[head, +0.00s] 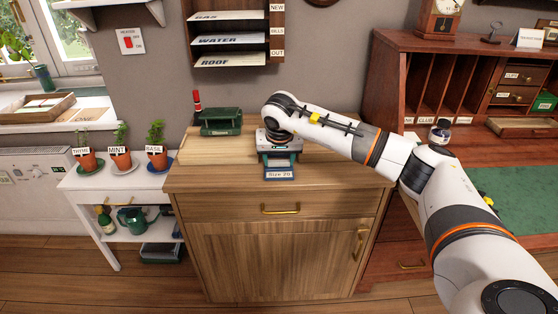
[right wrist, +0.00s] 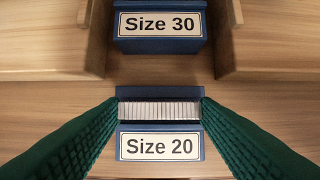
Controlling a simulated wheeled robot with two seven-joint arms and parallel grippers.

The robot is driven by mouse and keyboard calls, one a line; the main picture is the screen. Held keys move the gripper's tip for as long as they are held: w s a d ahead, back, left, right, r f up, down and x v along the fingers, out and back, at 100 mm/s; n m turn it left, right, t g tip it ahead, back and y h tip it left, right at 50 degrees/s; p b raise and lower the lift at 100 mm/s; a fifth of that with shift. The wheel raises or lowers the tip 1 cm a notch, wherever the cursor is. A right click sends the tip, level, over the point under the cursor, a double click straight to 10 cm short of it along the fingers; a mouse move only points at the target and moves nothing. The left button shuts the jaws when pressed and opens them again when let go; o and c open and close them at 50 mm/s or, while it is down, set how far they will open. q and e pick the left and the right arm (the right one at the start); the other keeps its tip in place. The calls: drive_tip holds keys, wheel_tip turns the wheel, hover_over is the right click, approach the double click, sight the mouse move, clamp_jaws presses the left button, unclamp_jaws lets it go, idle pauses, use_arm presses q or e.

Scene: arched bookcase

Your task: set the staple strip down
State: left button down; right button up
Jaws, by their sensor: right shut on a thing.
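My right gripper (head: 279,158) points down over the wooden cabinet top. In the right wrist view its green fingers (right wrist: 160,108) are shut on the silver-grey staple strip (right wrist: 160,110), one at each end. The strip is at the blue box labelled "Size 20" (right wrist: 160,146), behind its label; I cannot tell whether it rests in the box or is just above it. The "Size 20" box (head: 280,174) also shows in the head view at the cabinet's front edge. A blue box labelled "Size 30" (right wrist: 160,25) is beyond it. My left gripper is not in view.
Wooden pieces (right wrist: 52,40) flank the "Size 30" box. A desk with pigeonholes (head: 440,85) is on the right. The cabinet's front left top is clear.

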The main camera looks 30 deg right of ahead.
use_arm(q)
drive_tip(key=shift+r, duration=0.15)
use_arm(e)
drive_tip(key=shift+f, duration=0.3)
drive_tip(key=o, duration=1)
drive_tip(key=shift+c, duration=0.2)
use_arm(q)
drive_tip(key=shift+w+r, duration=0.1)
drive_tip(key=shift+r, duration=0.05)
use_arm(e)
drive_tip(key=shift+r, duration=0.1)
